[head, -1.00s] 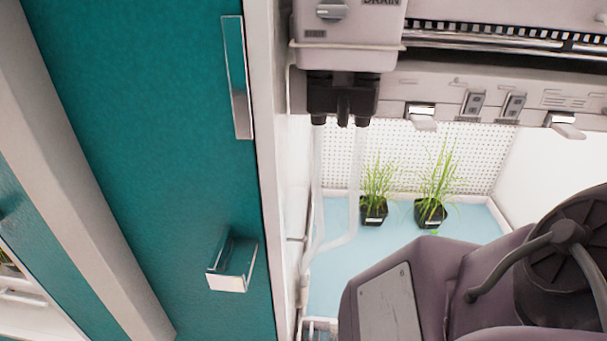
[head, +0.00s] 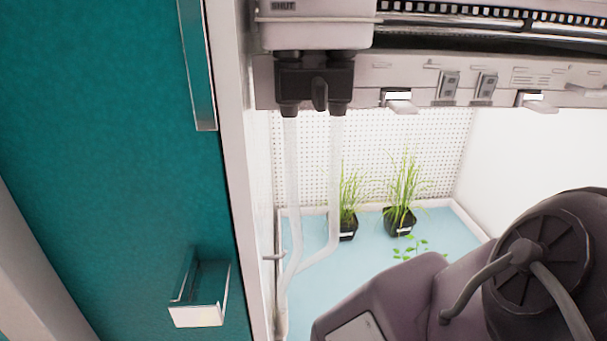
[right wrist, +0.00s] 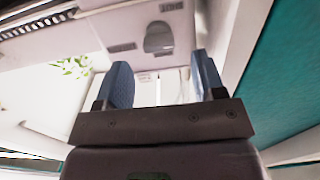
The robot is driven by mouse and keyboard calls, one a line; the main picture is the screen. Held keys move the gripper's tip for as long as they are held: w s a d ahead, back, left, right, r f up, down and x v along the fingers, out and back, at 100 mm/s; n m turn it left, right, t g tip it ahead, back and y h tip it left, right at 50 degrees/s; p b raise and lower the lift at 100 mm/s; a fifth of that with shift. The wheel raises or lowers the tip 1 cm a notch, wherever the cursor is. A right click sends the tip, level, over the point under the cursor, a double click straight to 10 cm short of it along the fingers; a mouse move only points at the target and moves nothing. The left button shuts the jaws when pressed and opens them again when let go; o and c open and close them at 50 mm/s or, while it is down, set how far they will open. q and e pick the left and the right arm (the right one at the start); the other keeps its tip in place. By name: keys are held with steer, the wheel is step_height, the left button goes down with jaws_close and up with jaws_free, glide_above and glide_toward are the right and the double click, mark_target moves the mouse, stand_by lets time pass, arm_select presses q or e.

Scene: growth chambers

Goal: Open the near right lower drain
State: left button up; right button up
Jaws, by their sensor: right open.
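The drain housing (head: 316,36) is a pale box at the top of the head view, cut off by the frame edge. My left gripper is not in view.
A teal door (head: 100,150) with a metal handle (head: 198,315) stands at left. Potted grass plants (head: 401,222) stand on a blue tray floor (head: 350,268) inside the chamber. Small latches (head: 398,103) line the ledge above. My own arm fills the lower right.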

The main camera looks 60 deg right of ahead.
steer(key=shift+x, duration=1.85)
steer(key=c, duration=0.9)
